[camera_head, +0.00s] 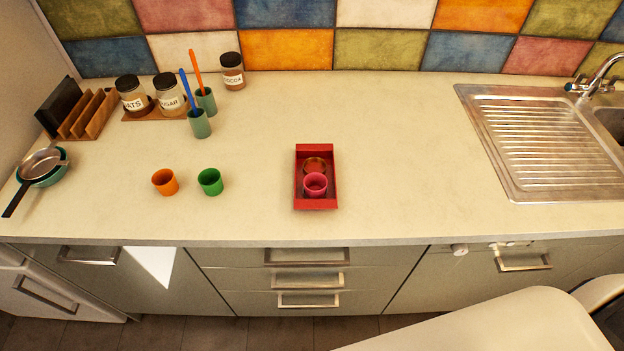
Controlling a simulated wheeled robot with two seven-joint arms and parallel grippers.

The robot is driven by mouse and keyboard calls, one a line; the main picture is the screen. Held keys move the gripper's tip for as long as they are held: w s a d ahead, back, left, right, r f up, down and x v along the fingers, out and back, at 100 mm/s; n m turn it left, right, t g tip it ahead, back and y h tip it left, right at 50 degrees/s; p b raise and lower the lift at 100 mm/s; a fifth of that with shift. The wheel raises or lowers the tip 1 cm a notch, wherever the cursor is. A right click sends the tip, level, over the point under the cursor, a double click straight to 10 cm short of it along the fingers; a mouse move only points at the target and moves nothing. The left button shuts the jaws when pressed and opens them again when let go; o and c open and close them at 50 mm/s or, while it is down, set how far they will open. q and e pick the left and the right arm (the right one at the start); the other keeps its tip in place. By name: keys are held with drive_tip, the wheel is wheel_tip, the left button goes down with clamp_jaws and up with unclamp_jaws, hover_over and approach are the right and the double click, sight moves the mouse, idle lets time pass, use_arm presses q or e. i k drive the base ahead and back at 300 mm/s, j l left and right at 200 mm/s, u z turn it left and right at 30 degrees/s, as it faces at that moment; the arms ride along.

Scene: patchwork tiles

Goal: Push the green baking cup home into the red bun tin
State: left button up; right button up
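The green baking cup (210,183) stands upright on the counter, left of the middle and just right of an orange cup. The red bun tin (315,204) is a narrow rectangular tray to its right, with its long side running front to back. A pink cup (316,188) sits in the front part of the tin. A round brownish ring shows in the back part of the tin, with no cup visible in it. The green cup is clear of the tin. Neither of my grippers is in view.
The orange cup (165,182) stands close left of the green one. Behind are green holders with utensils (199,122) and labelled jars (232,71). A rack (88,115) and pans (41,166) are at left, the sink drainer (545,145) at right. Counter between green cup and tin is clear.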

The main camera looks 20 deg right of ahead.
sight(309, 157)
drive_tip(key=j+z, duration=0.2)
drive_tip(key=z, duration=0.2)
drive_tip(key=j+z, duration=0.25)
drive_tip(key=z, duration=0.15)
drive_tip(key=k+j+z, duration=0.1)
drive_tip(key=z, duration=0.3)
drive_tip(key=k+j+z, duration=0.1)
drive_tip(key=j+z, duration=0.15)
drive_tip(key=z, duration=0.15)
drive_tip(key=k+j, duration=0.2)
